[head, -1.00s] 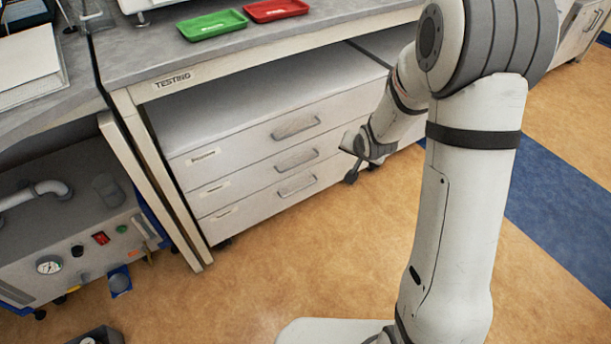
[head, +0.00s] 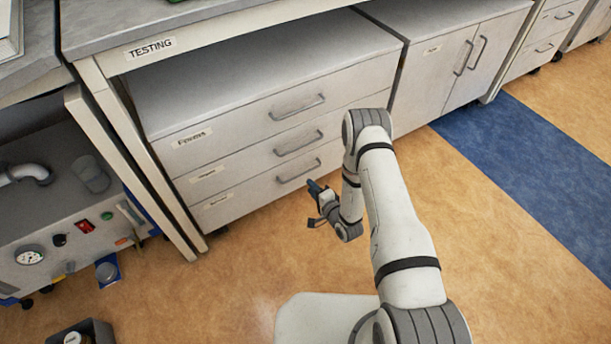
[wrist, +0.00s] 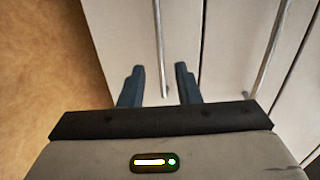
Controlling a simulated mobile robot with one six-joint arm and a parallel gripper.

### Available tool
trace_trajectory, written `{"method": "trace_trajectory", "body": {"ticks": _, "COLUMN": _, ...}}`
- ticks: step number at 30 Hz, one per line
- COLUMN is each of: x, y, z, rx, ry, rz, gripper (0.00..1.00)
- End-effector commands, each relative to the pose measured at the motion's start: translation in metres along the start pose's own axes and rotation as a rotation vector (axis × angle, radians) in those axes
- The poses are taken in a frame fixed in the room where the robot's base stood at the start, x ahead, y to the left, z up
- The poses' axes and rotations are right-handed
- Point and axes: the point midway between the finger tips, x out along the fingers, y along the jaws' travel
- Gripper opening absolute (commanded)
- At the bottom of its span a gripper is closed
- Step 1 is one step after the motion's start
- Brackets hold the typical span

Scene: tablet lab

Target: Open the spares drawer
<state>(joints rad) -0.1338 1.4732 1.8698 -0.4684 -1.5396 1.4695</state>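A white three-drawer unit stands under the bench, all drawers shut. The top drawer (head: 245,118), middle drawer (head: 250,155) and bottom drawer (head: 255,190) each have a grey bar handle and a small label. The labels are too blurred to read surely, so I cannot tell which says spares. My gripper (head: 316,204) is low, just in front of the right end of the bottom handle (head: 298,171). In the wrist view my gripper (wrist: 159,68) is open, and the bottom handle (wrist: 159,40) appears between its dark fingers, seemingly beyond them. The middle handle (wrist: 270,50) is to the right.
A two-door cabinet (head: 440,65) stands right of the drawers. The bench leg (head: 150,165) and a grey pump unit (head: 70,220) are at the left. A small dark bin (head: 85,335) is on the floor at bottom left. The floor before the drawers is clear.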

Motion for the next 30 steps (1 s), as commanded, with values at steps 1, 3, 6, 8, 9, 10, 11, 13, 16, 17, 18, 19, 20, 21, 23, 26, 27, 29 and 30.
{"method": "trace_trajectory", "body": {"ticks": 1, "x": 0.002, "y": 0.003, "z": 0.001, "rx": 0.007, "ry": -0.001, "rz": -0.007, "gripper": 0.3}}
{"method": "trace_trajectory", "body": {"ticks": 3, "x": 0.008, "y": 0.004, "z": 0.0, "rx": 0.01, "ry": 0.001, "rz": -0.011, "gripper": 0.3}}
{"method": "trace_trajectory", "body": {"ticks": 6, "x": 0.023, "y": 0.004, "z": -0.002, "rx": 0.008, "ry": 0.005, "rz": -0.012, "gripper": 0.3}}
{"method": "trace_trajectory", "body": {"ticks": 8, "x": 0.033, "y": 0.004, "z": -0.003, "rx": 0.009, "ry": 0.006, "rz": -0.011, "gripper": 0.3}}
{"method": "trace_trajectory", "body": {"ticks": 9, "x": 0.04, "y": 0.004, "z": -0.004, "rx": 0.008, "ry": 0.008, "rz": -0.012, "gripper": 0.3}}
{"method": "trace_trajectory", "body": {"ticks": 10, "x": 0.045, "y": 0.004, "z": -0.004, "rx": 0.008, "ry": 0.009, "rz": -0.01, "gripper": 0.3}}
{"method": "trace_trajectory", "body": {"ticks": 11, "x": 0.049, "y": 0.004, "z": -0.005, "rx": 0.008, "ry": 0.01, "rz": -0.011, "gripper": 0.3}}
{"method": "trace_trajectory", "body": {"ticks": 13, "x": 0.058, "y": 0.004, "z": -0.006, "rx": 0.009, "ry": 0.011, "rz": -0.009, "gripper": 0.3}}
{"method": "trace_trajectory", "body": {"ticks": 16, "x": 0.068, "y": 0.003, "z": -0.007, "rx": 0.009, "ry": 0.012, "rz": -0.009, "gripper": 0.3}}
{"method": "trace_trajectory", "body": {"ticks": 17, "x": 0.07, "y": 0.003, "z": -0.007, "rx": 0.009, "ry": 0.012, "rz": -0.008, "gripper": 0.3}}
{"method": "trace_trajectory", "body": {"ticks": 18, "x": 0.072, "y": 0.003, "z": -0.007, "rx": 0.01, "ry": 0.013, "rz": -0.008, "gripper": 0.3}}
{"method": "trace_trajectory", "body": {"ticks": 19, "x": 0.073, "y": 0.003, "z": -0.007, "rx": 0.01, "ry": 0.013, "rz": -0.008, "gripper": 0.3}}
{"method": "trace_trajectory", "body": {"ticks": 20, "x": 0.074, "y": 0.002, "z": -0.007, "rx": 0.01, "ry": 0.014, "rz": -0.007, "gripper": 0.3}}
{"method": "trace_trajectory", "body": {"ticks": 21, "x": 0.074, "y": 0.002, "z": -0.007, "rx": 0.01, "ry": 0.014, "rz": -0.007, "gripper": 0.3}}
{"method": "trace_trajectory", "body": {"ticks": 23, "x": 0.074, "y": 0.002, "z": -0.007, "rx": 0.01, "ry": 0.014, "rz": -0.007, "gripper": 0.3}}
{"method": "trace_trajectory", "body": {"ticks": 26, "x": 0.074, "y": 0.002, "z": -0.008, "rx": 0.01, "ry": 0.014, "rz": -0.007, "gripper": 0.3}}
{"method": "trace_trajectory", "body": {"ticks": 27, "x": 0.074, "y": 0.002, "z": -0.008, "rx": 0.01, "ry": 0.015, "rz": -0.007, "gripper": 0.3}}
{"method": "trace_trajectory", "body": {"ticks": 29, "x": 0.074, "y": 0.002, "z": -0.008, "rx": 0.01, "ry": 0.015, "rz": -0.007, "gripper": 0.25}}
{"method": "trace_trajectory", "body": {"ticks": 30, "x": 0.074, "y": 0.002, "z": -0.008, "rx": 0.01, "ry": 0.015, "rz": -0.007, "gripper": 0.22}}
